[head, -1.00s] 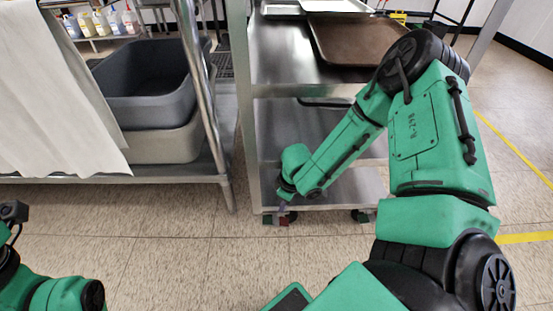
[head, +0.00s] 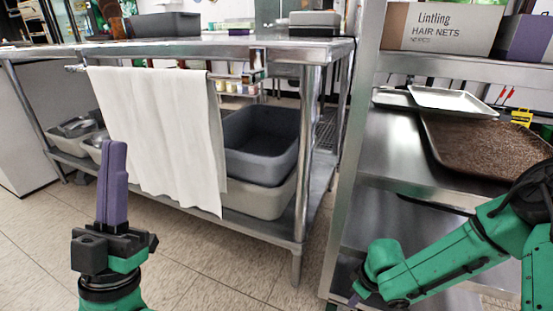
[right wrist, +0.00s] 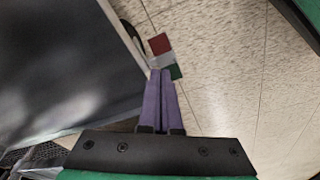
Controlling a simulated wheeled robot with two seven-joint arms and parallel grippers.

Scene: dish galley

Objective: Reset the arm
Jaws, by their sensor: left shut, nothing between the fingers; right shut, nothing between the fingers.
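My left gripper (head: 114,148) points upward at the lower left of the head view, its purple fingers together and empty, in front of the table with the hanging towel. My right arm reaches in from the right in the head view, low beside the steel shelf cart. The right gripper's tip is mostly cut off by the lower edge there. In the right wrist view the right gripper's purple fingers (right wrist: 160,74) are together with nothing between them, above the tiled floor. A red, white and green item (right wrist: 162,54) shows just beyond the fingertips.
The steel cart (head: 376,165) carries a brown tray (head: 485,150), metal trays (head: 452,101) and a hair-net box (head: 440,27). A steel table (head: 180,47) holds a white towel (head: 155,130), with a grey tub (head: 262,145) below. Floor is open in front of the table.

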